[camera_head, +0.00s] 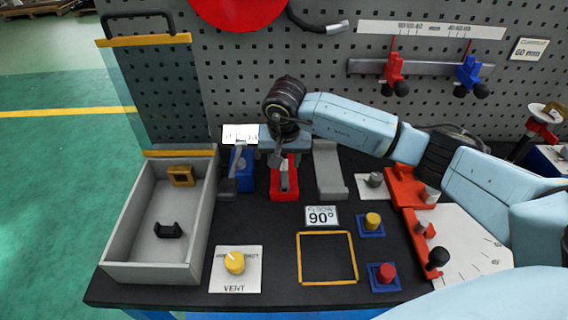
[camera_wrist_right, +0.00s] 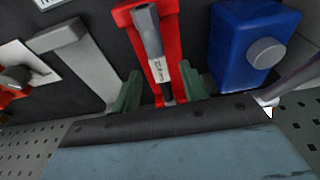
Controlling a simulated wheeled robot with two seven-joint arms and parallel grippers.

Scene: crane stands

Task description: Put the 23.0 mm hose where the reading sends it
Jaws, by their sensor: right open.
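A grey hose (camera_wrist_right: 148,45) with a small white label (camera_wrist_right: 159,71) lies in a red cradle (camera_wrist_right: 128,12) in the right wrist view; the label is too small to read. In the head view the red cradle (camera_head: 284,194) stands at the back middle of the table. My right gripper (camera_head: 283,155) is over its far end. In the wrist view the green fingers of my right gripper (camera_wrist_right: 160,92) are apart, one on each side of the hose. A blue stand (camera_head: 244,177) is left of the red cradle, a grey stand (camera_head: 330,182) right of it. My left gripper is not in view.
A sign (camera_head: 321,216) reads 90°. A grey tray (camera_head: 150,271) holds a yellow piece (camera_head: 181,176) and a black piece (camera_head: 168,230). A VENT knob (camera_head: 234,262), yellow frame (camera_head: 328,283), yellow button (camera_head: 372,221) and red button (camera_head: 386,273) are in front. A pegboard (camera_head: 240,70) stands behind.

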